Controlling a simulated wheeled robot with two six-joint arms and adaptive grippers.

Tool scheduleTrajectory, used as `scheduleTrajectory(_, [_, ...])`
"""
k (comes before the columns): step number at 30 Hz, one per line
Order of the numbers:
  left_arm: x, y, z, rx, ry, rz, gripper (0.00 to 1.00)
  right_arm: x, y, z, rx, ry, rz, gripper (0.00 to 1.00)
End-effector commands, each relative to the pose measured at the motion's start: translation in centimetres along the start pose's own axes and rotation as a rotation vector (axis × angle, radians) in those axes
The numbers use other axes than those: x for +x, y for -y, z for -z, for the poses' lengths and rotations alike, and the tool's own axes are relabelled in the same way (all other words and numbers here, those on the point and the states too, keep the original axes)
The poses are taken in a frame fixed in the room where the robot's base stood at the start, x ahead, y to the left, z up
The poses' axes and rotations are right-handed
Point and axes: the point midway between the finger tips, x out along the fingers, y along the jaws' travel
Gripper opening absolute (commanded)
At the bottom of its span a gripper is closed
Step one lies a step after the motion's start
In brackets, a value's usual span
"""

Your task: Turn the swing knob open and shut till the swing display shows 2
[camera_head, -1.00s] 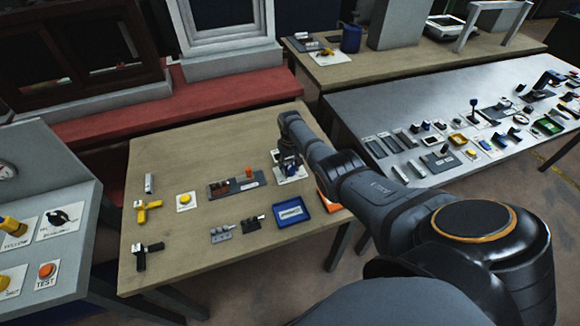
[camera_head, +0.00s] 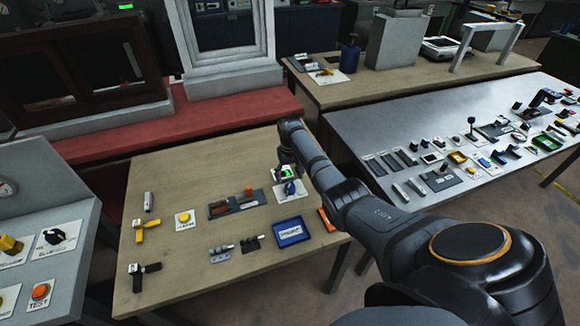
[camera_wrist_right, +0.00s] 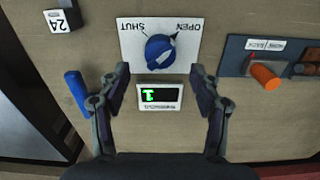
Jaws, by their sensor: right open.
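The blue swing knob (camera_wrist_right: 160,52) sits on a white plate (camera_wrist_right: 188,24) marked OPEN and SHUT, upside down in the right wrist view. The swing display (camera_wrist_right: 160,91) is a small box beside the plate, with a green upside-down digit that looks like 1. My right gripper (camera_wrist_right: 160,70) is open and empty. Its fingertips are on either side of the knob's near edge, with gaps to it. In the head view, the knob (camera_head: 290,188) shows just in front of my right gripper (camera_head: 287,172). My left gripper is out of view.
A panel with an orange knob (camera_wrist_right: 265,75) is to the right of the plate in the wrist view. A blue cylinder (camera_wrist_right: 76,92) lies to the left. A blue tray (camera_head: 291,232) and several small fixtures stand on the wooden table (camera_head: 180,285).

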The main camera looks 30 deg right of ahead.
Motion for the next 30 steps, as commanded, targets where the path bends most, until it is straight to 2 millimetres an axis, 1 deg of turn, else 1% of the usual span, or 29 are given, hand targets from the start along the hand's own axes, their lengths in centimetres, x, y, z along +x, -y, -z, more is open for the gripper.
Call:
scheduleTrajectory(1, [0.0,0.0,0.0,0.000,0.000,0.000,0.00,-1.3,0.0,0.0,-0.001,-0.004,-0.001,0.64])
scheduleTrajectory(4, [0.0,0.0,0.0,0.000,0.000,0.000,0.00,-3.5,0.0,0.0,0.000,-0.002,-0.001,0.64])
scheduleTrajectory(6, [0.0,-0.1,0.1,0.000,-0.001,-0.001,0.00,-4.8,0.0,0.0,0.000,-0.001,-0.001,0.64])
scheduleTrajectory(10, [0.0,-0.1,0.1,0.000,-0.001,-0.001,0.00,-6.2,0.0,0.0,0.000,0.001,0.000,0.64])
scheduleTrajectory(14, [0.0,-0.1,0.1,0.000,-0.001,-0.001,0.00,-6.6,0.0,0.0,0.000,0.001,0.000,0.64])
scheduleTrajectory(30, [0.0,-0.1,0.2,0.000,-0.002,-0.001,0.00,-6.6,0.0,-0.1,0.000,0.002,0.000,0.64])
